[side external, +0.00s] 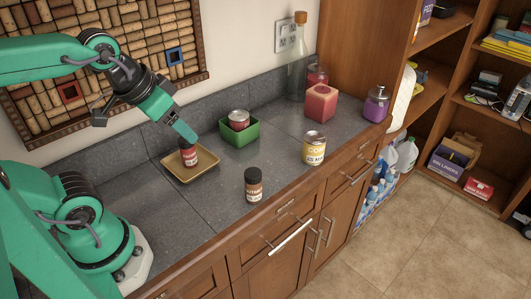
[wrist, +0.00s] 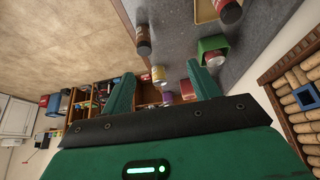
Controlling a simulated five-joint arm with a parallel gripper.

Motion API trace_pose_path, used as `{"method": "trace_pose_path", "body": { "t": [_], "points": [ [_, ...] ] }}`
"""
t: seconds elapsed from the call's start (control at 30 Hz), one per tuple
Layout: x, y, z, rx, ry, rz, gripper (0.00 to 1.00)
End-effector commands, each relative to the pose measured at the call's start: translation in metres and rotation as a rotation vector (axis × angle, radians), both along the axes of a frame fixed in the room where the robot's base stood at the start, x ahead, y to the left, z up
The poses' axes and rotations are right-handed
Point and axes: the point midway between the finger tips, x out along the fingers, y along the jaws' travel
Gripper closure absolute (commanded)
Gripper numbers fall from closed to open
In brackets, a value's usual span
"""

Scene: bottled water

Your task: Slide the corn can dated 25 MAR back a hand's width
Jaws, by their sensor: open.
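The corn can (side external: 313,149), with a yellow and white label whose date appears to read 25 MAR, stands upright on the grey tiled counter near its front edge. It also shows between my fingers in the wrist view (wrist: 158,74), some way beyond them. My gripper (side external: 187,134) is open and empty. In the side view it points down and right, over or near the red-labelled jar at the tan tray, left of the corn can and well apart from it. In the wrist view both fingers (wrist: 161,80) are spread.
A dark jar with a tan label (side external: 253,188) stands left of the corn can. A green box (side external: 250,136) holds a can (side external: 239,120). A red block (side external: 320,103) stands behind the corn can, and a purple jar (side external: 376,104) behind right. Bare counter lies directly behind the can.

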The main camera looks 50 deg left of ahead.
Motion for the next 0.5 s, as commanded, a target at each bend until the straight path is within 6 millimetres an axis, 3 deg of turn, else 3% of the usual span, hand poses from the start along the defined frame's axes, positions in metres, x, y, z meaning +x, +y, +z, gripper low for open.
{"method": "trace_pose_path", "body": {
  "t": [0.1,0.4,0.5],
  "points": [
    [0.0,0.0,0.0,0.0,0.0,0.0,0.41],
    [0.009,-0.002,0.006,0.015,0.013,-0.034,1.0],
    [0.02,-0.003,0.013,0.031,0.027,-0.072,1.0]
  ]
}}
